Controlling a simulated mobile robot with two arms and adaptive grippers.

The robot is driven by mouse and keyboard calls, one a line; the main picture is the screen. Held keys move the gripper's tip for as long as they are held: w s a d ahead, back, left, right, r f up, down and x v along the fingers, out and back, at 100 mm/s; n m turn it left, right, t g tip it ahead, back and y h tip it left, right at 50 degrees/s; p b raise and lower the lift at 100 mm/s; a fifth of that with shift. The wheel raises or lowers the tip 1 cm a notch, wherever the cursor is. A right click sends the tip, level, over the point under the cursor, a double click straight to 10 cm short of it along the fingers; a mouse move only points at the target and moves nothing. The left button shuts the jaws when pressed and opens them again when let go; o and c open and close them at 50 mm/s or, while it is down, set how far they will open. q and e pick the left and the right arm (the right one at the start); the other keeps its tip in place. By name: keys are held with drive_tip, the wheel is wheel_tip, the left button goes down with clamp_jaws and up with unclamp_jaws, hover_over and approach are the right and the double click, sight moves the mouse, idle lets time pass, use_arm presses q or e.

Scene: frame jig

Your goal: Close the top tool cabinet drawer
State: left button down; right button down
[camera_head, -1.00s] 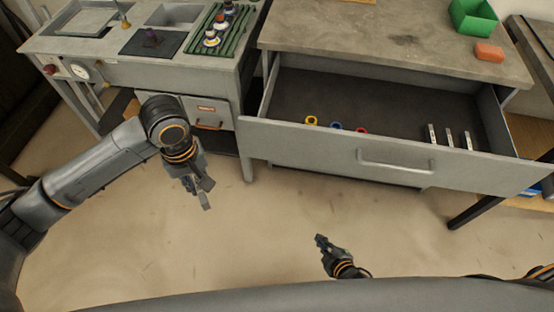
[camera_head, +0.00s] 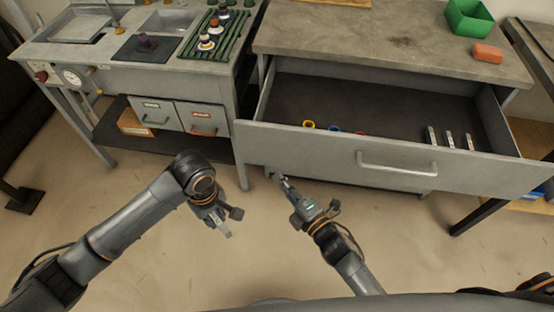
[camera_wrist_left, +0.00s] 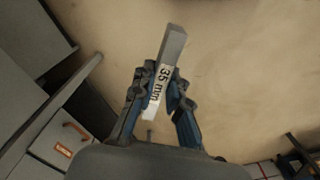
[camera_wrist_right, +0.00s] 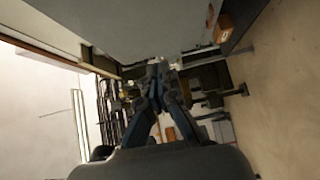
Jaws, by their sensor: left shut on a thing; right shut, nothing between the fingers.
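The top drawer (camera_head: 310,150) of the grey cabinet stands pulled out, with a bar handle (camera_head: 410,164) on its front. Inside lie yellow, blue and red rings (camera_head: 308,124) and several upright metal bars (camera_head: 449,138). My left gripper (camera_head: 222,222) is over the floor, left of the drawer; in the left wrist view it is shut on a grey bar marked 35 mm (camera_wrist_left: 173,50). My right gripper (camera_head: 287,184) is shut and empty, below and in front of the drawer's left part, apart from the handle. A large grey surface (camera_wrist_right: 150,25), apparently the drawer front, fills the top of the right wrist view.
The cabinet's worktop (camera_head: 390,40) carries a green bin (camera_head: 470,17) and an orange block (camera_head: 488,52). A workbench (camera_head: 170,75) with two small drawers, one green-handled (camera_head: 157,115) and one orange-handled (camera_head: 203,120), stands at left. The floor in front is clear.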

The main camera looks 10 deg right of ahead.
sight(269, 151)
use_arm(q)
drive_tip(key=shift+r, duration=0.15)
use_arm(e)
drive_tip(key=shift+w+a, duration=0.15)
drive_tip(key=shift+w, duration=1.6)
drive_tip(key=shift+w+a, duration=0.15)
drive_tip(key=shift+w, duration=1.6)
drive_tip(key=shift+w, duration=0.1)
